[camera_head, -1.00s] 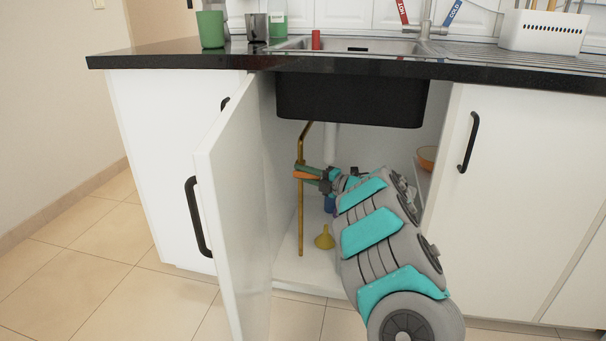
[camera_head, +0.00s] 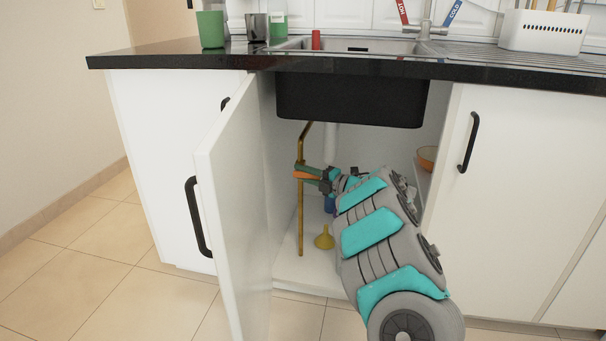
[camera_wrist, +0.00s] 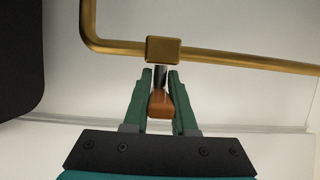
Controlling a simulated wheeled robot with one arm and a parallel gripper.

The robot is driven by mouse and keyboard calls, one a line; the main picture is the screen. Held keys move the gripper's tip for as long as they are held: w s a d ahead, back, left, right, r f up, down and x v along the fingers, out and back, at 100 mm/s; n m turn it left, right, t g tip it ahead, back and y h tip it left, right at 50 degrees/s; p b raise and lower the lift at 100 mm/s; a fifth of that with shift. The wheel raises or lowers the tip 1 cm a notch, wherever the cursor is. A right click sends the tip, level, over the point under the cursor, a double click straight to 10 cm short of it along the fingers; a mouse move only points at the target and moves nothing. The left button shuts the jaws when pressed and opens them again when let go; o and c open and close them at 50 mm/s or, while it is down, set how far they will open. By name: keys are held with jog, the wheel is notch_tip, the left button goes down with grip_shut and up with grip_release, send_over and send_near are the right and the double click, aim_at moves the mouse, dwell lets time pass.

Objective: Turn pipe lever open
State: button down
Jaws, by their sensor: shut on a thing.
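A brass pipe (camera_head: 300,215) runs upright inside the open cabinet under the sink and bends at its top. In the wrist view the pipe (camera_wrist: 230,58) crosses the picture with a square brass valve block (camera_wrist: 163,49) on it. A short metal stem joins the block to an orange-brown lever (camera_wrist: 160,104). My gripper (camera_wrist: 160,88) is shut on the lever, with one green finger on each side. In the head view my gripper (camera_head: 306,172) is at the pipe, with the orange lever (camera_head: 305,176) showing between the fingers.
The open cabinet door (camera_head: 232,200) stands left of my arm. The black sink basin (camera_head: 350,100) hangs above. A yellow funnel (camera_head: 324,239) stands on the cabinet floor, with a blue item (camera_head: 330,204) behind it. An orange bowl (camera_head: 427,158) sits on a shelf at right.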

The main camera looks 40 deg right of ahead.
jog(key=shift+r, duration=0.1)
dwell(0.4)
jog(key=n+g+h+p, duration=0.1)
jog(key=g+p, duration=0.1)
jog(key=p, duration=0.1)
jog(key=g+h+p, duration=0.1)
jog(key=g+p, duration=0.2)
jog(key=shift+r+n+p, duration=0.3)
jog(key=shift+r+n, duration=0.05)
jog(key=shift+n, duration=0.05)
jog(key=shift+f, duration=0.1)
jog(key=c, duration=0.7)
grip_release()
jog(key=shift+w, duration=0.1)
jog(key=shift+a+v, duration=0.2)
jog(key=shift+v, duration=3.75)
